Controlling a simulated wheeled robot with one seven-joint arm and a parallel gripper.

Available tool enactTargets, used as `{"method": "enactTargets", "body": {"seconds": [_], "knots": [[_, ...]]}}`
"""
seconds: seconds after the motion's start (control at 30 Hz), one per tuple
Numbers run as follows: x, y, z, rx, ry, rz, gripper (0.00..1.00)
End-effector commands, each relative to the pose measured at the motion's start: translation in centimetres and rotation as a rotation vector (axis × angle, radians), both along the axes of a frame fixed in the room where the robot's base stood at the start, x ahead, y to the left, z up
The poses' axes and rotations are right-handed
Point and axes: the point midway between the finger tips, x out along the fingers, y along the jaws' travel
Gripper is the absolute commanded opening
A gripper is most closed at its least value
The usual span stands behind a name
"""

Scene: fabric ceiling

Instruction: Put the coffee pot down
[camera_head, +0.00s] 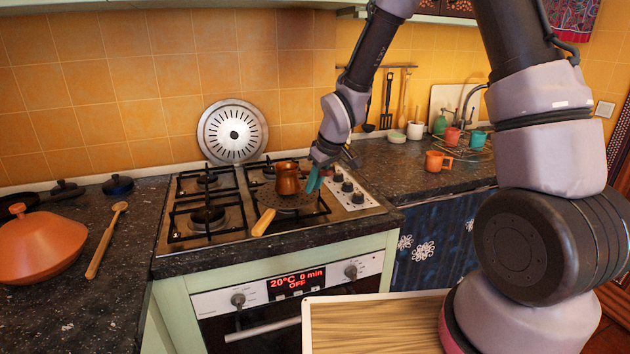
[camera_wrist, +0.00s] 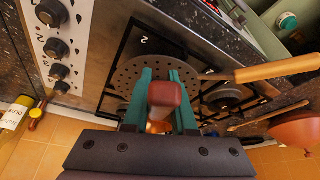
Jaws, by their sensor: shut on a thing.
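The copper coffee pot (camera_head: 288,177) is upright over a round perforated plate with a wooden handle (camera_head: 300,206) on the stove. I cannot tell whether its base touches the plate. My gripper (camera_head: 315,178) is to the right of the pot, its teal fingers shut on the pot's handle. In the wrist view the reddish-brown handle (camera_wrist: 165,95) is between the fingertips of my gripper (camera_wrist: 162,92). The pot's body is mostly hidden there.
The stove (camera_head: 215,236) has several burners with black grates. Its knobs (camera_head: 347,187) are right of my gripper. An orange tagine (camera_head: 38,245) and a wooden spoon (camera_head: 107,240) lie on the left counter. An orange mug (camera_head: 437,161) stands on the right counter, which has free room.

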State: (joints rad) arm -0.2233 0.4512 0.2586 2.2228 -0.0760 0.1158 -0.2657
Motion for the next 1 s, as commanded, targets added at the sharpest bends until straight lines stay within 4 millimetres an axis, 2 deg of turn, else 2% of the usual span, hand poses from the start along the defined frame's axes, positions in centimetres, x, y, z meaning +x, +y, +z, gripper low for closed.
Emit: {"method": "enactTargets", "body": {"seconds": [0.93,0.97,1.0], "knots": [[0.05,0.05,-0.83,0.001,-0.002,0.0,0.0],[0.05,0.05,-0.83,0.001,-0.002,0.0,0.36],[0.05,0.04,-0.83,0.001,-0.002,0.0,0.52]]}}
